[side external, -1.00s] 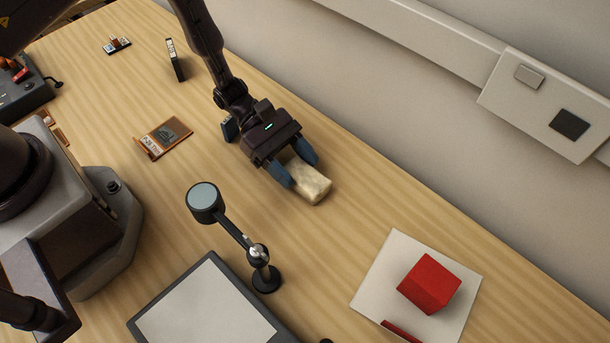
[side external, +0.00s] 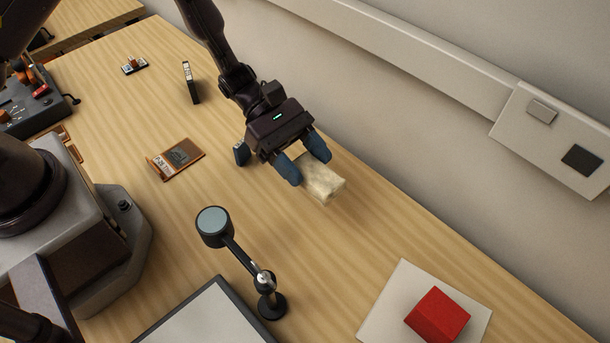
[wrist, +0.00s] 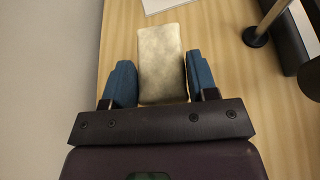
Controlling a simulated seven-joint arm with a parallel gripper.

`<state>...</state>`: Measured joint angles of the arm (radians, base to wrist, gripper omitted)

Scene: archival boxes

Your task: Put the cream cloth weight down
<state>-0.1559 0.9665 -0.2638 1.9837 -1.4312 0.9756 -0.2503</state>
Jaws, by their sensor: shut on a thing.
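The cream cloth weight (side external: 325,181) is a pale, soft-looking block at the back of the wooden table, near the wall. My gripper (side external: 303,167) is shut on it, with one blue finger at each side. In the wrist view the weight (wrist: 161,62) lies lengthwise between the two fingers (wrist: 160,85) and sticks out beyond their tips. Its near end is hidden by the gripper body. I cannot tell for sure whether its underside touches the table.
A red cube (side external: 437,315) sits on a white sheet (side external: 384,308) at lower right. A lamp-like stand (side external: 271,305) and a dark-framed panel (side external: 205,325) are in front. A brown card (side external: 177,159) lies to the left. Bare table (side external: 340,245) lies between weight and sheet.

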